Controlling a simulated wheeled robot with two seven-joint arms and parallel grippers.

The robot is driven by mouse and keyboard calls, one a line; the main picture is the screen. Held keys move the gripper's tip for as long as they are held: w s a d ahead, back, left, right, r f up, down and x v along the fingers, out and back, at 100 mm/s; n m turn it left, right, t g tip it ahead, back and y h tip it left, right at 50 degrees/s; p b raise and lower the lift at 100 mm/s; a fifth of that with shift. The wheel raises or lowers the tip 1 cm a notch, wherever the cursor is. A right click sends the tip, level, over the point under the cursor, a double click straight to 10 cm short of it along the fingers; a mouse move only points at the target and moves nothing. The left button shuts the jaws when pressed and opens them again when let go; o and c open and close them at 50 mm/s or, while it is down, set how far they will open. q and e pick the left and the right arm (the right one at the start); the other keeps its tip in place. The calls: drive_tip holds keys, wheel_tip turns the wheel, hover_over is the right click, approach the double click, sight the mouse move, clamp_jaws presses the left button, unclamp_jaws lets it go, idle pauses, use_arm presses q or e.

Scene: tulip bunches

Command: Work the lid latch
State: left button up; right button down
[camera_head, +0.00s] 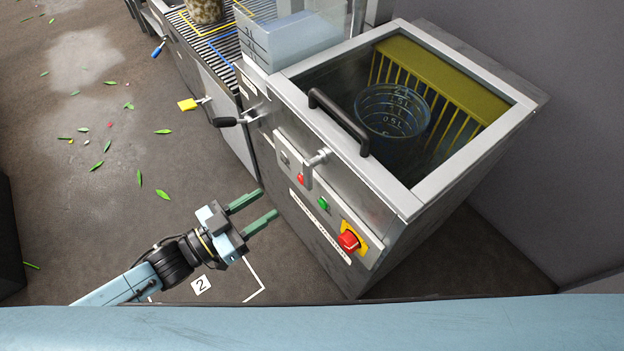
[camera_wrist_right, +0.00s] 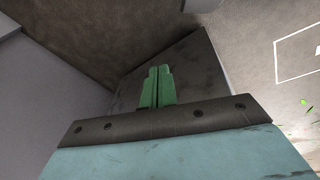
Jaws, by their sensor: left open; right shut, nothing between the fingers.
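A metal cabinet (camera_head: 402,196) stands at right in the head view, with a framed see-through lid on top that appears shut. The lid has a black bar handle (camera_head: 338,121). A silver latch-like lever (camera_head: 316,160) sits on the front face just below the lid edge. I cannot tell whether it is fastened. My left gripper (camera_head: 268,203) is open and empty, left of and lower in the picture than the lever, apart from it. My right gripper (camera_wrist_right: 158,70) is shut and empty in the right wrist view, and is not in the head view.
The front panel carries a green button (camera_head: 323,203) and a red knob (camera_head: 348,240) on yellow. A black-handled lever (camera_head: 227,122), a yellow padlock (camera_head: 187,104) and a blue one (camera_head: 157,51) stick out farther left. A measuring bucket (camera_head: 393,113) shows under the lid. Leaves litter the open floor.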

sight(305, 178)
use_arm(q)
drive_tip(key=b+x, duration=0.2)
drive_tip(key=x, duration=0.9)
drive_tip(key=shift+w, duration=0.1)
drive_tip(key=shift+w+d, duration=0.35)
drive_tip(key=shift+d, duration=0.2)
use_arm(e)
drive_tip(key=w+a+r, duration=0.2)
drive_tip(key=w+r, duration=0.1)
drive_tip(key=r, duration=0.2)
drive_tip(key=shift+w+a+r, duration=0.15)
drive_tip(key=shift+a+r, duration=0.1)
drive_tip(key=shift+r, duration=0.05)
use_arm(q)
drive_tip(key=shift+c, duration=0.4)
clamp_jaws()
